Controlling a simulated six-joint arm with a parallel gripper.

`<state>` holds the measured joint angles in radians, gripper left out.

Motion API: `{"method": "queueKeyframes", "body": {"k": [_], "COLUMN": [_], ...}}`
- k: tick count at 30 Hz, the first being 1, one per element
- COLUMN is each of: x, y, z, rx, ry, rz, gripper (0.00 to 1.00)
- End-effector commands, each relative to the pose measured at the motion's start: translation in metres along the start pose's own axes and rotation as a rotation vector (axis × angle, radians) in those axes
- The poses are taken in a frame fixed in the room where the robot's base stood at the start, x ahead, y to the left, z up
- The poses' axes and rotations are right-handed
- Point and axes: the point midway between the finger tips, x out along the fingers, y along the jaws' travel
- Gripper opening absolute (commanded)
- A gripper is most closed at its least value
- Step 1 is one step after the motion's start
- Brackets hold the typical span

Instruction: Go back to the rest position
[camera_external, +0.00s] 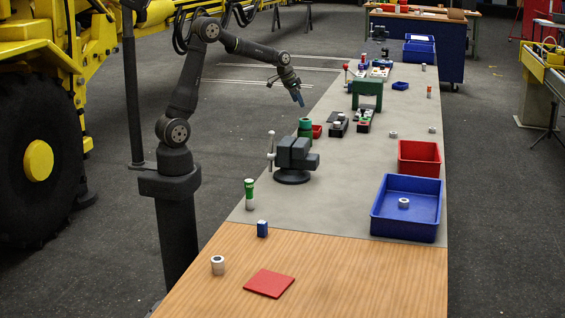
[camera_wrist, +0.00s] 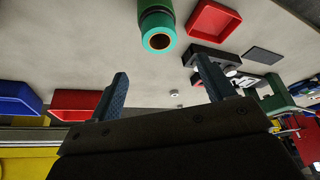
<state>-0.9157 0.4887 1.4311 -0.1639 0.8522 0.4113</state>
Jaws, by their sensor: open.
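My gripper (camera_external: 299,98) is held up above the bench, at the far side of the vise (camera_external: 294,158). In the wrist view my gripper (camera_wrist: 165,92) shows two blue fingers set wide apart with nothing between them.
A blue tray (camera_external: 376,226) holding a white-and-dark ring and a red bin (camera_external: 436,160) stand on the right. A green-and-white cylinder (camera_external: 249,194), a blue block (camera_external: 262,229), a white cylinder (camera_external: 218,265) and a red plate (camera_external: 269,283) are nearer. A green stand (camera_external: 367,87) rises farther back.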

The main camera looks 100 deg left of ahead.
Motion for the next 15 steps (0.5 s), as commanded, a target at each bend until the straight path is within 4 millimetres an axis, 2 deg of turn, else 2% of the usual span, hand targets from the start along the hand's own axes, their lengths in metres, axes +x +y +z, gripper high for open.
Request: {"method": "queueKeyframes", "body": {"k": [15], "x": [0.099], "y": [0.000], "z": [0.001], "rx": [-0.001], "ry": [-0.004], "rz": [0.002], "gripper": [0.75]}}
